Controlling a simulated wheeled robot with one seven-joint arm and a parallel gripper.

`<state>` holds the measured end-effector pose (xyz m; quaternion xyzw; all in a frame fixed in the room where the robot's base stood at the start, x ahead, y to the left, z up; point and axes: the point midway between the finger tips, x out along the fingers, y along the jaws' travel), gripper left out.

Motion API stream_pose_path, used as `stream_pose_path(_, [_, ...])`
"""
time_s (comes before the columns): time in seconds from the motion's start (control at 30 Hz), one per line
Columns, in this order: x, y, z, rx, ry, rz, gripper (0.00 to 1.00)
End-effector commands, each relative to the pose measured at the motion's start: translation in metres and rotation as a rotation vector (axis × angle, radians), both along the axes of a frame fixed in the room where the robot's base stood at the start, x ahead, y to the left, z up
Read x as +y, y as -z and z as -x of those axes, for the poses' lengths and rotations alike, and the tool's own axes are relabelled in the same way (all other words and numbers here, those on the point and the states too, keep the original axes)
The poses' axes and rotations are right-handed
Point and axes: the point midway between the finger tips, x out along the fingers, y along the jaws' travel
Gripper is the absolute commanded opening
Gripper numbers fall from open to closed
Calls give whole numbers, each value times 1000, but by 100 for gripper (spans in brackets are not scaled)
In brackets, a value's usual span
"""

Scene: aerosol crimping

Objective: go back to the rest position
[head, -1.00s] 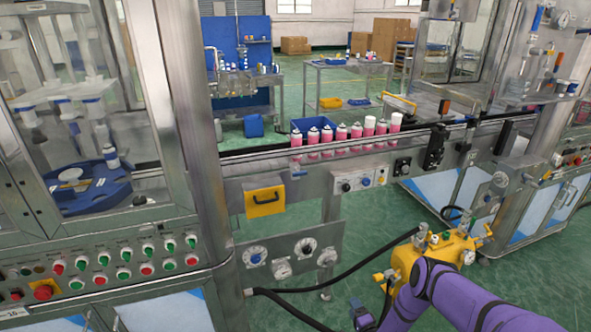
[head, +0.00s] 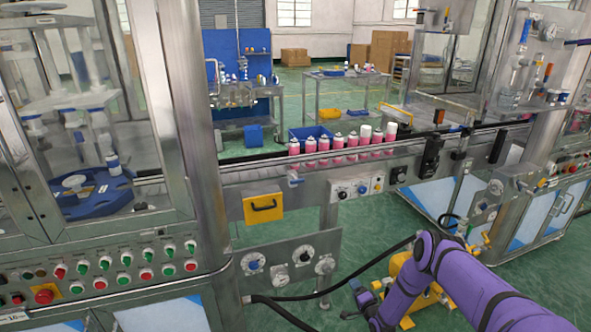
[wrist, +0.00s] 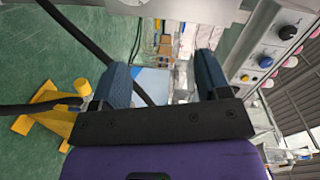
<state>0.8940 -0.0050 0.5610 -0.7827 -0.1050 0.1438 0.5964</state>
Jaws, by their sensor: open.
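My gripper (wrist: 160,88) shows in the wrist view with its two blue-grey fingers spread apart and nothing between them. In the head view my purple arm reaches in from the lower right, and the gripper (head: 358,293) is low at its end, in front of the conveyor frame and below the dials. It is small there and partly hidden by the arm. It touches nothing that I can see.
Several pink cans (head: 338,142) stand in a row on the conveyor (head: 250,168). A yellow floor-standing device (head: 410,272) is right behind my arm, with a black hose beside it. A control panel (head: 110,262) is at left. Green floor is open beyond the conveyor.

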Motion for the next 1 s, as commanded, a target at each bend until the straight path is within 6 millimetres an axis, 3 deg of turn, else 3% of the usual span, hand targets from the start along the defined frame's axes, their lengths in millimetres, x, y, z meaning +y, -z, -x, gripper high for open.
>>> stream_pose_path(0.2, [-6, -76, -58, 24, -20, 137, 69])
stream_pose_path(0.5, [-14, -188, -110, 74, -44, 336, 69])
stream_pose_path(0.77, [-22, -290, -130, 121, -59, 500, 69])
stream_pose_path(1.0, [-30, -384, -127, 171, -73, 642, 69])
